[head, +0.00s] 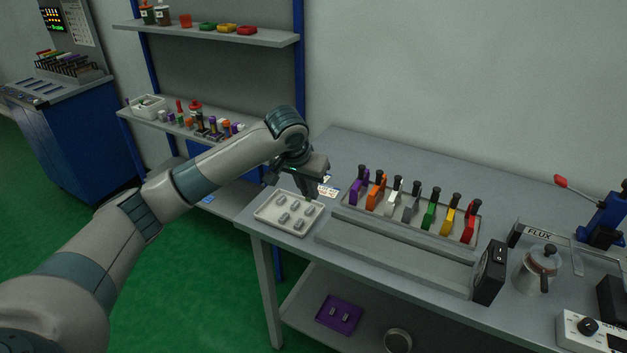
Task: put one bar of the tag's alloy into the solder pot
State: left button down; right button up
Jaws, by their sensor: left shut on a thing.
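A pale tray (266,215) with several small grey bars (283,217) lies at the left end of the bench. My left gripper (311,196) points down at the tray's back edge. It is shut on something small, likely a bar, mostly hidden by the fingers. A small white printed tag (328,190) lies just right of it; its text is too small to read. A silver lidded pot (538,270) with a dark handle stands at the right of the bench; I cannot tell whether it is the solder pot. My right gripper is not in view.
A rack (350,212) of coloured, black-topped holders stands mid-bench. A black switch box (489,272), a FLUX-labelled tray (540,232) and a blue lever tool (604,217) are at the right.

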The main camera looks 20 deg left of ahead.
pick_arm(q)
jog(key=s+d+f, duration=0.4)
jog(key=s, duration=0.5)
jog(key=s+d+f, duration=0.5)
jog(key=s, duration=0.4)
jog(key=shift+s+d+n, duration=0.25)
jog(key=shift+s+n, duration=0.05)
jog(key=shift+d, duration=0.1)
